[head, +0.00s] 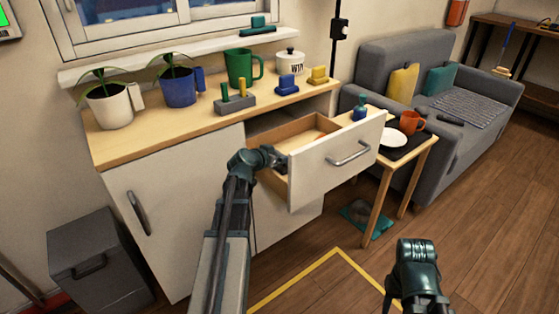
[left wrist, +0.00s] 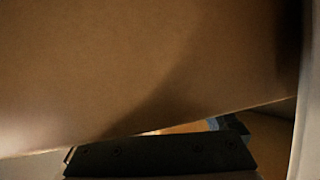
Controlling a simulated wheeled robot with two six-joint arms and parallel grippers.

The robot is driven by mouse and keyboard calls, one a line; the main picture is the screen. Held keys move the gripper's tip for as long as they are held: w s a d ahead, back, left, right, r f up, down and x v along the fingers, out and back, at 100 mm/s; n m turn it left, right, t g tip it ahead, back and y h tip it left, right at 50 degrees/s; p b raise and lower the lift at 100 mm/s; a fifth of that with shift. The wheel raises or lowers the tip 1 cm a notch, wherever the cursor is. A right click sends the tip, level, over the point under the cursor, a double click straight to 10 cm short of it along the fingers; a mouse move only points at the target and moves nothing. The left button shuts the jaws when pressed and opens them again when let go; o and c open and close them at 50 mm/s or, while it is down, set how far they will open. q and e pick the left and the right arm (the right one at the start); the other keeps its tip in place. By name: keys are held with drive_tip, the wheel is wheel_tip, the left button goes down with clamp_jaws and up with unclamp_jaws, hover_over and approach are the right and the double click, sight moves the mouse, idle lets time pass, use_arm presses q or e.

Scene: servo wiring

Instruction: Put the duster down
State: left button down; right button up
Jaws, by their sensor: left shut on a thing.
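My left gripper (head: 274,158) is at the left side of the open drawer (head: 332,165), near its left wall. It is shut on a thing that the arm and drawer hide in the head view. In the left wrist view the dark gripper (left wrist: 160,155) lies under a broad brown panel, with a small bluish piece (left wrist: 232,124) just beyond. No duster can be made out clearly in either view. My right gripper (head: 415,252) is low at the right, apart from the furniture, and its fingers cannot be made out.
An orange thing (head: 321,137) lies in the drawer. The counter (head: 160,130) holds plant pots, a green mug (head: 243,67) and several blocks. A side table with a white plate (head: 389,139) and orange mug (head: 411,122) stands right of the drawer. Open floor lies in front.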

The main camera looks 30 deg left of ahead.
use_arm(q)
drive_tip(key=shift+f, duration=0.15)
unclamp_jaws()
